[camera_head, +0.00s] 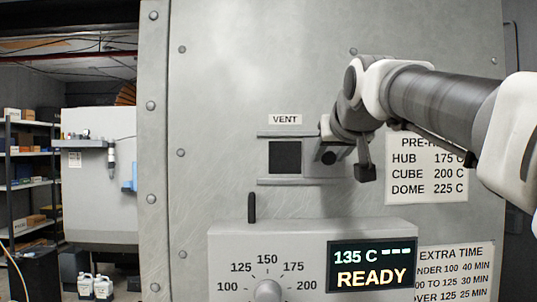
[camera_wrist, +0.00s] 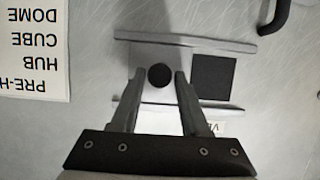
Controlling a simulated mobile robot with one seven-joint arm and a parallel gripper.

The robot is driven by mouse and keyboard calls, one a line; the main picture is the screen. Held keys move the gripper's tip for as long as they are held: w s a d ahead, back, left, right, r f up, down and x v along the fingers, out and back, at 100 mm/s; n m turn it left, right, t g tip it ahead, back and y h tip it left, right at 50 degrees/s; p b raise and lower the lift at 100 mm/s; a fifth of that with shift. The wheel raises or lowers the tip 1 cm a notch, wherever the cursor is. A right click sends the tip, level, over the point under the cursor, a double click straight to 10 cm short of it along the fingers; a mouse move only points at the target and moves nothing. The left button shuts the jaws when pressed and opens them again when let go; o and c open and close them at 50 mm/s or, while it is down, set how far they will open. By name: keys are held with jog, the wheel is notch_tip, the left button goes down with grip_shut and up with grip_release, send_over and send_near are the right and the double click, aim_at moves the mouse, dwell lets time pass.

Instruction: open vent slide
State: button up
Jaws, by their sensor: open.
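The vent slide (camera_wrist: 145,52) is a pale plate between two horizontal rails on the grey booth wall, with a round black knob (camera_wrist: 160,76). It sits under the VENT label (camera_head: 285,119) in the head view, where the knob (camera_head: 328,157) also shows. A dark square vent opening (camera_head: 285,156) shows just left of the plate; in the inverted wrist view the opening (camera_wrist: 214,77) is at right. My gripper (camera_wrist: 159,72) is open, with one finger on each side of the knob. Gaps show between knob and fingers. My wrist hides part of the slide's right end in the head view.
A control box (camera_head: 225,257) with a dial and READY display juts out below the vent. A dark upright handle (camera_head: 252,207) stands at lower left of the rails. A PRE-HEAT sign (camera_head: 425,190) is on the wall at right. The wall left of the vent is clear.

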jog(key=shift+o, duration=1.1)
jog(key=b+v, duration=0.1)
jog(key=v, duration=1.6)
jog(key=shift+s+r, duration=0.15)
jog(key=s+f+g, duration=0.2)
jog(key=s+f, duration=0.1)
jog(key=f, duration=1.1)
jog(key=s+f+g, duration=0.3)
jog(key=s+f, duration=0.1)
jog(key=f, duration=1.1)
jog(key=s+f+g, duration=0.3)
jog(key=s+f, duration=0.1)
jog(key=f, duration=1.1)
